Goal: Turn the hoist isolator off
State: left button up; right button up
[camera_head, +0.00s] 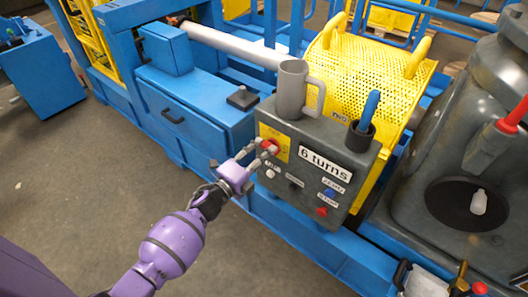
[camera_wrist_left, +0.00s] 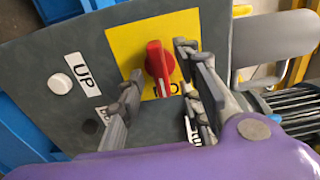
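The hoist isolator is a red rotary knob (camera_wrist_left: 158,62) on a yellow plate (camera_wrist_left: 127,40), on the front of a grey control box. In the left wrist view its grip runs roughly up and down, with a white mark near its lower end. The lettering below it is partly hidden. In the head view, the yellow plate (camera_head: 270,134) is partly covered by my left gripper (camera_head: 265,148). That gripper is open, with one finger on each side of the knob. In the wrist view gaps seem to show between fingers and knob. My right gripper is not in view.
The control box (camera_head: 335,136) has a "6 turns" label, an UP button (camera_wrist_left: 60,81) and other buttons lower down. A grey mug (camera_head: 290,90) and a dark cup (camera_head: 360,135) with a blue-handled item stand on top. A yellow perforated guard (camera_head: 365,75) is behind.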

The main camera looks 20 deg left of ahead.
pick_arm(q)
jog(key=shift+w+d, duration=0.2)
jog(key=shift+w, duration=0.3)
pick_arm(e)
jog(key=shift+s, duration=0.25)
pick_arm(q)
jog(key=shift+c, duration=0.4)
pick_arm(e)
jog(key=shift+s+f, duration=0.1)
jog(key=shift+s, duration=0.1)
pick_arm(q)
grip_shut()
jog(key=shift+n+p, duration=1.45)
jog(key=shift+n, duration=7.45)
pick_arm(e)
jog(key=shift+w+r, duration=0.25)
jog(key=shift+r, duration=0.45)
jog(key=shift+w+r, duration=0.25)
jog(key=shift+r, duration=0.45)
